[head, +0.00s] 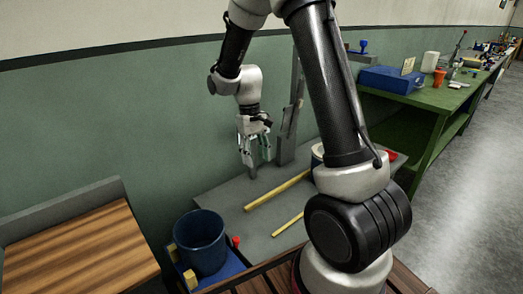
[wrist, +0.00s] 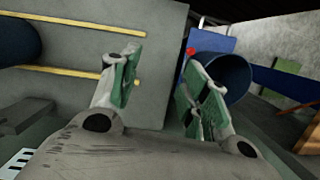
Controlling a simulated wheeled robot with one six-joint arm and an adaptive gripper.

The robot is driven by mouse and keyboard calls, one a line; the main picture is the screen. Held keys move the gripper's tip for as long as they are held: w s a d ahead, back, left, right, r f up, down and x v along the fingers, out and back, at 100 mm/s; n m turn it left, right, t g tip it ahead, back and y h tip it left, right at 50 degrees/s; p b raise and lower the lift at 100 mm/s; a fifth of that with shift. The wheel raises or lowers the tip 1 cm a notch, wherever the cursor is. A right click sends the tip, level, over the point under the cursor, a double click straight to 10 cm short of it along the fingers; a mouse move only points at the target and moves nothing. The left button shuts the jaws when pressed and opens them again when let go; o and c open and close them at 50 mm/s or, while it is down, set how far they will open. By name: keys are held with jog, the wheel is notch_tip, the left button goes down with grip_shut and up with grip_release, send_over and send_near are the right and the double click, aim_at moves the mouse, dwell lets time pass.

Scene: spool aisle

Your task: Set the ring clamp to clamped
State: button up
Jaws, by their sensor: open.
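My gripper (head: 255,152) points down above the back of a grey table (head: 222,193), with its fingers apart and nothing seen between them. In the wrist view my gripper (wrist: 160,82) also shows open, with green pads on both fingers. A tall grey upright (head: 287,140) with a slanted bar stands just right of the gripper in the head view. A short grey post shows below the fingers; I cannot tell whether they touch it. I cannot make out which part is the ring clamp, or its state; my arm hides part of the table.
Two yellow bars (head: 275,190) lie on the grey table. A dark blue bucket (head: 200,240) stands at its front left, near a small red knob (head: 236,241). A wooden-topped surface (head: 75,250) is at left. A green bench (head: 425,95) with a blue box (head: 390,79) is at right.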

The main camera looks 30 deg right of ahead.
jog(key=shift+s+d+r, duration=0.15)
jog(key=shift+s+r, duration=0.6)
jog(key=shift+r, duration=0.1)
jog(key=shift+s+d+r, duration=0.15)
jog(key=shift+s+r, duration=0.55)
jog(key=shift+r, duration=0.15)
jog(key=shift+c, duration=0.3)
